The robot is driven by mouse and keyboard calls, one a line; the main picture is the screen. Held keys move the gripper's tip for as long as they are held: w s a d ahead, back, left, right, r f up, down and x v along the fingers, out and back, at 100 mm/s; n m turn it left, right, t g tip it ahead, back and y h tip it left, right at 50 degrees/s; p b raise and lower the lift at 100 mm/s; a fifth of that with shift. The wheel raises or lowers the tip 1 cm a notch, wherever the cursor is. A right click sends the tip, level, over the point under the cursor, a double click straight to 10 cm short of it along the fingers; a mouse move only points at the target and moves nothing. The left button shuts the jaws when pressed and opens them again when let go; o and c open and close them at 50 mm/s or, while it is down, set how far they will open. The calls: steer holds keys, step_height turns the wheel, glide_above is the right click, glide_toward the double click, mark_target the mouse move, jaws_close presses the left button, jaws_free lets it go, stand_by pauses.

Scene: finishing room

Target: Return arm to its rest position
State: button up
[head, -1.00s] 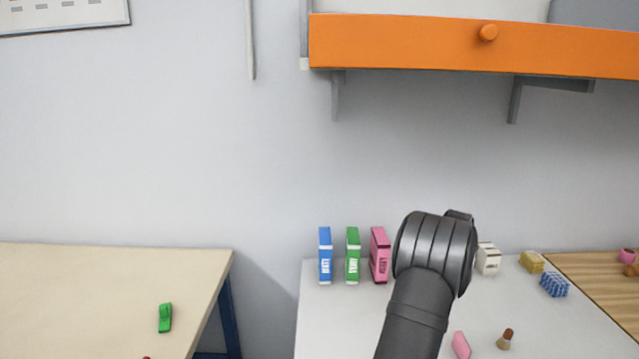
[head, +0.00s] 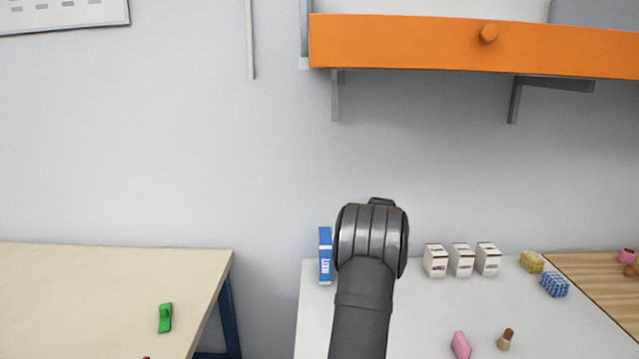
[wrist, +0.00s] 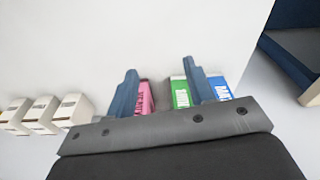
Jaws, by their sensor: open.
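My arm (head: 370,245) rises in front of the white table in the head view, and its fingers are hidden there. In the wrist view my gripper (wrist: 160,92) is open, with its two blue fingers apart and nothing held. Beyond the fingers stand a pink box (wrist: 146,97), a green box (wrist: 180,92) and a blue box (wrist: 220,88). In the head view the blue box (head: 325,256) shows left of my arm, while the green and pink ones are hidden behind it.
Three white boxes (head: 461,260) stand on the white table (head: 420,320), with a pink block (head: 460,345), a small brush (head: 505,340) and patterned blocks (head: 554,285) nearby. An orange shelf (head: 470,45) hangs above. A beige table (head: 90,290) with a green object (head: 165,318) is left.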

steer(key=w+a+n, duration=0.1)
steer(key=a+n, duration=0.1)
steer(key=a, duration=1.5)
steer(key=shift+w+r, duration=0.25)
steer(key=shift+w, duration=0.15)
steer(key=shift+d, duration=0.1)
steer(key=s+d+m, duration=0.2)
steer(key=s+d, duration=0.1)
steer(key=d, duration=1.8)
steer(key=shift+f+m, duration=0.3)
steer(key=w+a+n, duration=0.3)
steer(key=a, duration=1.8)
steer(key=s+d+m, duration=0.2)
steer(key=s+d, duration=0.1)
steer(key=d, duration=1.1)
steer(key=s+d+m, duration=0.2)
steer(key=s+d, duration=0.1)
steer(key=d, duration=1.2)
steer(key=s+d+m, duration=0.2)
steer(key=s+d, duration=0.6)
steer(key=d, duration=0.4)
steer(key=s+d+f+m, duration=0.1)
steer(key=s+d+m, duration=0.1)
steer(key=s+d, duration=0.6)
steer(key=d, duration=0.3)
steer(key=shift+s+d+h, duration=0.3)
steer(key=shift+s+d, duration=0.1)
